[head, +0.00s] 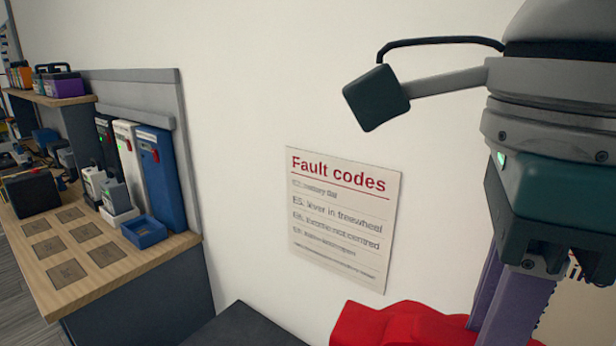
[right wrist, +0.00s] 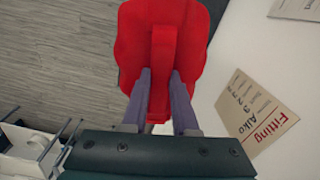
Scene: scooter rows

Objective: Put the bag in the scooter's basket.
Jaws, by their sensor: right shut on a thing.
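The red bag (right wrist: 128,45) hangs in my right gripper (right wrist: 161,76). In the right wrist view, the two purple fingers stand on either side of the bag's raised red strap (right wrist: 163,50), shut on it. In the head view, the bag (head: 395,326) shows at the bottom edge, partly cut off, below and left of the right gripper's purple fingers (head: 500,312). The scooter and its basket cannot be made out in either view. My left gripper is not in view.
A wooden bench (head: 150,268) with chargers, a blue tray (head: 144,232) and upright battery packs (head: 161,180) stands at left. A fault codes sign (head: 343,220) hangs on the white wall behind the bag. A white object with rods (right wrist: 25,140) shows at lower left in the wrist view.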

